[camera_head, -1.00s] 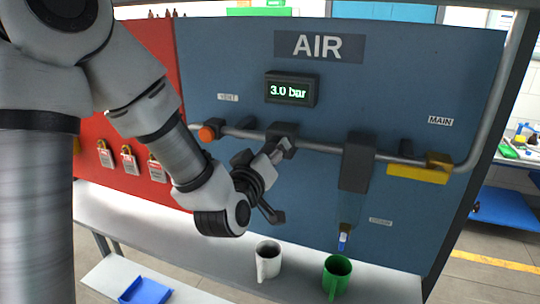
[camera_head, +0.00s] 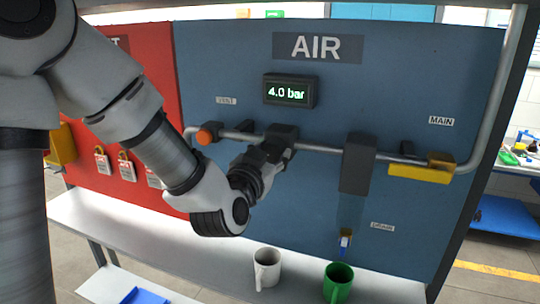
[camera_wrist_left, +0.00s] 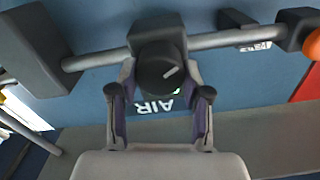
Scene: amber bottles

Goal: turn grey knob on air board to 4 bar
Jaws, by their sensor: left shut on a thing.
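The air board (camera_head: 400,90) is blue, and its display (camera_head: 290,91) reads 4.0 bar. My left gripper (camera_head: 272,152) is at the regulator on the pipe, left of the board's middle. In the left wrist view the dark grey knob (camera_wrist_left: 160,68) has a pale pointer line and sits between the two fingers of my left gripper (camera_wrist_left: 160,98), which is shut on it. In the head view the gripper largely hides the knob. My right gripper is in neither view.
An orange knob (camera_head: 206,134) is to the left on the pipe and a yellow handle (camera_head: 420,171) to the right. A grey filter block (camera_head: 357,163) hangs right of the gripper. A white mug (camera_head: 267,268) and a green mug (camera_head: 338,281) stand below on the bench.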

